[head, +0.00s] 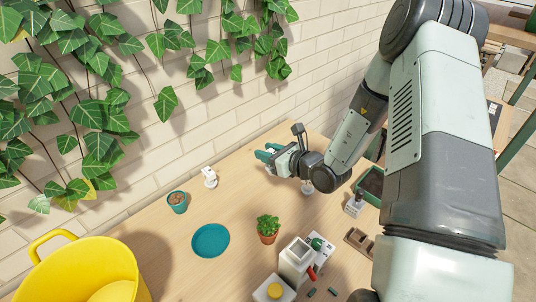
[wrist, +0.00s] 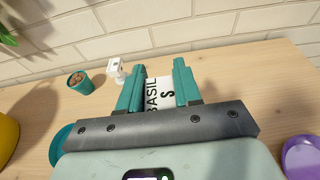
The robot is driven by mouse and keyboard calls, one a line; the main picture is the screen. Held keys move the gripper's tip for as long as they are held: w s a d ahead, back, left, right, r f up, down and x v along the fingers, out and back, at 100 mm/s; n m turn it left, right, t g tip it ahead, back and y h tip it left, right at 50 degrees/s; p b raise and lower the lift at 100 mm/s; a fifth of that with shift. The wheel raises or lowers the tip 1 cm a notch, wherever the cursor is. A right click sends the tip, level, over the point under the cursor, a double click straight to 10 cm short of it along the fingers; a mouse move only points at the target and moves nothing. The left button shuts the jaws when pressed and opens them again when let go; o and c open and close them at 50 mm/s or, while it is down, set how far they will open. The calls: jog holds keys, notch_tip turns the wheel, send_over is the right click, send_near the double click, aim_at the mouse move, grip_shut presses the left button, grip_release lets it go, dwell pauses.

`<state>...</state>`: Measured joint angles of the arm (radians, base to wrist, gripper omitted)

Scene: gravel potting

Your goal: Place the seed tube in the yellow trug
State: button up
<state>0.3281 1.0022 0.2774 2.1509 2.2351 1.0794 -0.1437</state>
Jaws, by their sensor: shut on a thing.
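My gripper (head: 264,155) is over the far part of the wooden table, its teal fingers pointing left. In the wrist view the fingers (wrist: 160,80) are shut on a white piece lettered "BASIL S" (wrist: 159,93), which I take for the seed tube. Only its lettered face shows between the fingers; the rest is hidden. The yellow trug (head: 85,268) stands at the lower left in the head view, far from my gripper, its handle up and a rounded yellow form inside. The trug's edge also shows at the left of the wrist view (wrist: 7,140).
A teal pot with brown filling (head: 177,203), a small white object (head: 209,177) and a teal saucer (head: 210,241) lie between gripper and trug. A potted green plant (head: 268,227) and white containers (head: 297,259) stand nearer. A brick wall (head: 225,115) runs behind.

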jog(key=shift+a, duration=0.1)
jog(key=s+a+r+n+g+y, duration=0.1)
jog(key=s+a+r+n+g, duration=0.2)
jog(key=s+a, duration=0.35)
jog(key=s+a+r+n+g+y, duration=0.2)
jog(key=s+a+r+n+g, duration=0.15)
jog(key=a, duration=0.65)
jog(key=s+a+r+n+g+y, duration=0.1)
jog(key=s+a+r+n+g, duration=0.25)
jog(key=a, duration=0.55)
jog(key=s+a+r+n+g+h, duration=0.2)
jog(key=s+a+r+n+g, duration=0.25)
jog(key=s, duration=0.85)
jog(key=s+a+r+n+g+h, duration=0.15)
jog(key=s+a+n+g, duration=0.4)
jog(key=s, duration=0.75)
notch_tip(320, 180, down, 11)
jog(key=a+m, duration=0.1)
jog(key=m, duration=0.1)
jog(key=shift+w+g, duration=0.15)
jog(key=shift+g, duration=0.25)
jog(key=shift+a+h, duration=0.1)
jog(key=shift+h, duration=0.15)
